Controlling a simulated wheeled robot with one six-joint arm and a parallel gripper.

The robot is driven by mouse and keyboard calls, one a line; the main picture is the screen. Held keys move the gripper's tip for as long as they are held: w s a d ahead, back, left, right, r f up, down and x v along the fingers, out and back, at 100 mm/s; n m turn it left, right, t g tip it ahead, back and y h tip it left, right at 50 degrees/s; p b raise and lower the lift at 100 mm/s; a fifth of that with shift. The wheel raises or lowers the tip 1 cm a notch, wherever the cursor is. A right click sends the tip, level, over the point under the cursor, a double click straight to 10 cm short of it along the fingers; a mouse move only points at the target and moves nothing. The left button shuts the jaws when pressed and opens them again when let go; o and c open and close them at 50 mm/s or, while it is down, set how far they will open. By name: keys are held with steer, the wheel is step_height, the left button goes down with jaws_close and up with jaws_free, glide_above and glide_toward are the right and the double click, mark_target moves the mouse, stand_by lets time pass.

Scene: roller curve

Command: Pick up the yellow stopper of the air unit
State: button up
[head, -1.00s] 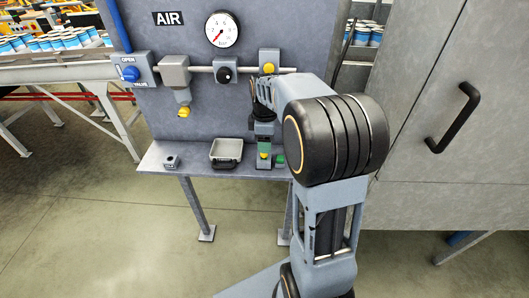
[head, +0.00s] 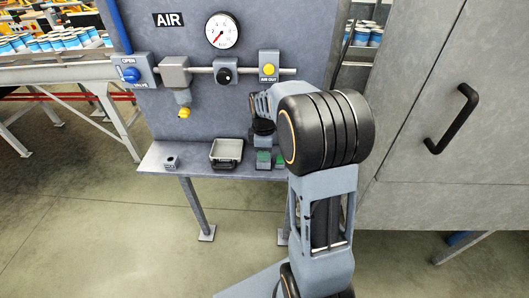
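The grey air unit (head: 235,105) is an upright panel with an AIR sign. A round yellow stopper (head: 269,70) sits in the block marked AIR OUT at the right end of its pipe. A second yellow piece (head: 184,112) is at the bottom of the filter bowl on the left. My gripper (head: 264,128) is in front of the panel, below the AIR OUT block and apart from the yellow stopper. It is small, dark and partly covered by my arm, so its fingers cannot be made out.
A shelf (head: 200,172) juts out below the panel. It bears a small grey fitting (head: 171,162), an open grey tray (head: 227,151) and green-topped blocks (head: 264,157). A blue valve handle (head: 131,74) and a gauge (head: 222,30) are on the panel. A grey cabinet (head: 440,60) stands close right.

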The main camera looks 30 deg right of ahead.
steer(key=c, duration=0.4)
steer(key=shift+r, duration=0.5)
step_height(320, 180, up, 2)
steer(key=shift+r, duration=0.2)
steer(key=s+r, duration=0.3)
steer(key=s, duration=0.1)
steer(key=s+a+r+b, duration=0.1)
steer(key=s+r, duration=0.2)
steer(key=s, duration=0.1)
steer(key=s+r+b, duration=0.1)
steer(key=s+r, duration=0.2)
steer(key=s, duration=0.2)
steer(key=shift+s+a, duration=0.1)
steer(key=shift+a, duration=0.1)
